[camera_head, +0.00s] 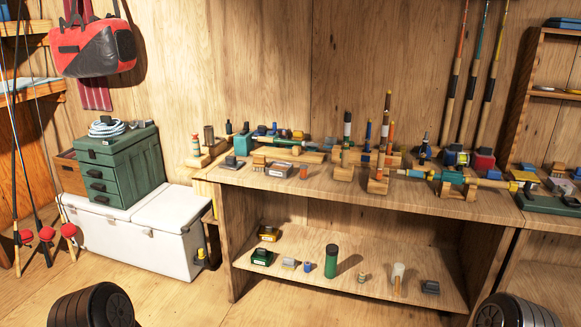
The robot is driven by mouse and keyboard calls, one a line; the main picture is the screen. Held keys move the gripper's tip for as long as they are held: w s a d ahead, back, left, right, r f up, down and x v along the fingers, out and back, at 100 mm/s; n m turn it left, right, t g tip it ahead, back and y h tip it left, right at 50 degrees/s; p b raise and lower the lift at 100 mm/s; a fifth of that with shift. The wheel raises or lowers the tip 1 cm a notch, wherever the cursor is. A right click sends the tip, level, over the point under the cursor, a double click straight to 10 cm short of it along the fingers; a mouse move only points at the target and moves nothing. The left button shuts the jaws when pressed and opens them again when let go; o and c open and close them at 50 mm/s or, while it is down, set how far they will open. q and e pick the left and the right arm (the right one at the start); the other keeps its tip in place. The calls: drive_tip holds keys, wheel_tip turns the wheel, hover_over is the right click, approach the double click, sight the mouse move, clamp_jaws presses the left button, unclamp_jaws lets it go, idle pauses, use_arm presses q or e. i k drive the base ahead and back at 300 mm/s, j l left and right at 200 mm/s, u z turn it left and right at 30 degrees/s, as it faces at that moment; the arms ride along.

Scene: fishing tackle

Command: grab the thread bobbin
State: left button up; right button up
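No object is clearly recognisable as the thread bobbin at this size. One candidate is a small striped cylinder (362,277) standing on the lower shelf, between a tall green cylinder (331,261) and a pale cylinder (398,271). Another is a short orange-brown cylinder (304,173) near the front edge of the bench top. Both stand free, with nothing holding them. Neither of my grippers can be made out. Two dark ribbed round parts, which look like mine, show at the bottom left and bottom right corners.
The wooden bench top (440,206) is crowded with rod stands and tackle. Its lower shelf (330,296) also holds small boxes and has bare room. A white cooler (140,248) with a green drawer box (112,165) stands left. Fishing rods lean at the far left.

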sight(303, 168)
drive_tip(key=i+l+z, duration=0.25)
drive_tip(key=i, duration=0.9)
drive_tip(key=i+j+z, duration=0.15)
drive_tip(key=i+z, duration=0.15)
drive_tip(key=i, duration=0.8)
